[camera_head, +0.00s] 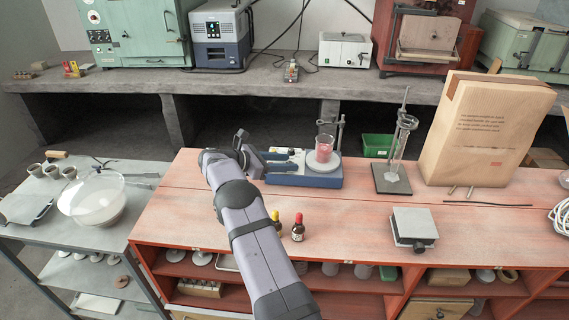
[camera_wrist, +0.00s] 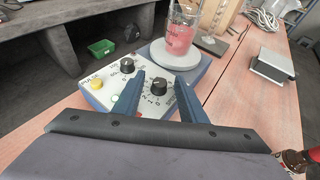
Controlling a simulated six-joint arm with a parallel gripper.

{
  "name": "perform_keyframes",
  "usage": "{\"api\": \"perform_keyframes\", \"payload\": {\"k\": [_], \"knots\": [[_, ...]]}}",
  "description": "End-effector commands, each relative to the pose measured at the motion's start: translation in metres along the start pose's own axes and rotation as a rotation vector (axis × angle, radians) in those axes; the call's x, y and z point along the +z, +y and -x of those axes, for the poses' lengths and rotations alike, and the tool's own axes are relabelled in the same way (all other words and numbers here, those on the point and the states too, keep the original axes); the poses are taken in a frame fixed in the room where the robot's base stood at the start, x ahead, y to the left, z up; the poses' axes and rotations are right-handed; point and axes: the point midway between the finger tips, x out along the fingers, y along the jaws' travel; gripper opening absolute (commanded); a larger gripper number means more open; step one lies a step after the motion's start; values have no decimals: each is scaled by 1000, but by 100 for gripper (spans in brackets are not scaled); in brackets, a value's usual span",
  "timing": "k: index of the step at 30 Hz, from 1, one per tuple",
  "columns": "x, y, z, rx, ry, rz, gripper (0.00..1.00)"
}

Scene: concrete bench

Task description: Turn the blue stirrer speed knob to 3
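The blue stirrer (camera_head: 310,180) stands on the red bench; its pale control panel (camera_wrist: 108,97) shows in the wrist view. A black knob (camera_wrist: 158,85) with a numbered dial sits on the panel. A second black knob (camera_wrist: 127,65) with its own scale is farther left, near a yellow button (camera_wrist: 96,84). My gripper (camera_wrist: 160,78) is open, its two blue fingers on either side of the numbered knob in the wrist view, with gaps showing. Contact and exact height cannot be told. The knob's setting is too small to read. In the head view my gripper (camera_head: 262,158) is at the stirrer's left end.
A beaker of pink liquid (camera_head: 323,152) stands on the stirrer's round plate. Two small dropper bottles (camera_head: 298,230) stand near the bench front. A grey box (camera_head: 415,224) is farther right.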

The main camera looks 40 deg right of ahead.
Motion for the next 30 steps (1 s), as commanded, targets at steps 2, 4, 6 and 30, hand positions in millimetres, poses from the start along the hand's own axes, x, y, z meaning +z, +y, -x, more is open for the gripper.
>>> {"api": "perform_keyframes", "payload": {"k": [2,4,6,30], "knots": [[-1,0,0,0,1,1,38],[-2,0,0,-1,1,2,38],[-2,0,1,0,1,2,38],[-1,0,73,0,1,1,38]]}}
